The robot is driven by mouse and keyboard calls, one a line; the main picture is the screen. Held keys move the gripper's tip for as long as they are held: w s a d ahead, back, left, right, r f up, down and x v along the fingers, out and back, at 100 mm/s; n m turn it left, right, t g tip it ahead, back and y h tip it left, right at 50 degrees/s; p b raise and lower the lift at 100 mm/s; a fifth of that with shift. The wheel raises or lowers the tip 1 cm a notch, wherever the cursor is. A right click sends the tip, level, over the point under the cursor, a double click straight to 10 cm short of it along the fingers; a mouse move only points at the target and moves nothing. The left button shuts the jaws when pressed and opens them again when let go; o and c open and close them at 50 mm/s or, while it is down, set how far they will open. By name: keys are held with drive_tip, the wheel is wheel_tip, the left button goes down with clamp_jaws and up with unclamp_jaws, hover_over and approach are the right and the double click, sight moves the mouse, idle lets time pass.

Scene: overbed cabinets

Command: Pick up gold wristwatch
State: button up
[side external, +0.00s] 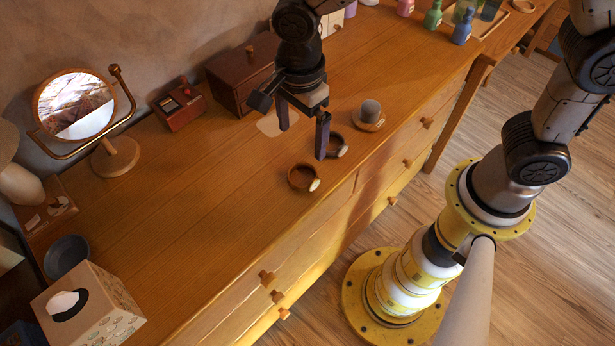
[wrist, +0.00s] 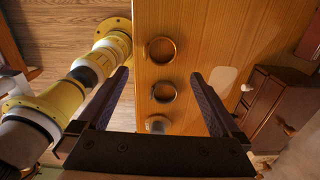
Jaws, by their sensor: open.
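Two round watch-like bands lie on the wooden dresser top. The nearer one is brownish-gold with a pale gold face (side external: 303,178); it also shows as a gold-brown ring in the wrist view (wrist: 160,50). The other is a darker band (side external: 336,147), seen as a dark, greyish ring in the wrist view (wrist: 164,92). The gold-brown ring looks like the gold wristwatch. My gripper (side external: 303,125) is open and empty above the dresser, its fingers pointing down. In the wrist view both bands appear in the gap between the fingers (wrist: 160,75), apart from them.
A grey-topped item on a round gold-brown base (side external: 370,123) stands beyond the darker band. A dark wooden box (side external: 240,78), a small red-brown box (side external: 180,107) and a round mirror (side external: 75,105) stand along the wall. A tissue box (side external: 92,310) is at near left. The dresser's middle is clear.

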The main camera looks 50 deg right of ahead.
sight(304, 180)
drive_tip(key=f, duration=1.2)
drive_tip(key=shift+d+f, duration=0.25)
drive_tip(key=shift+f, duration=0.15)
drive_tip(key=shift+c, duration=0.3)
drive_tip(key=c, duration=1.1)
drive_tip(key=shift+r, duration=0.1)
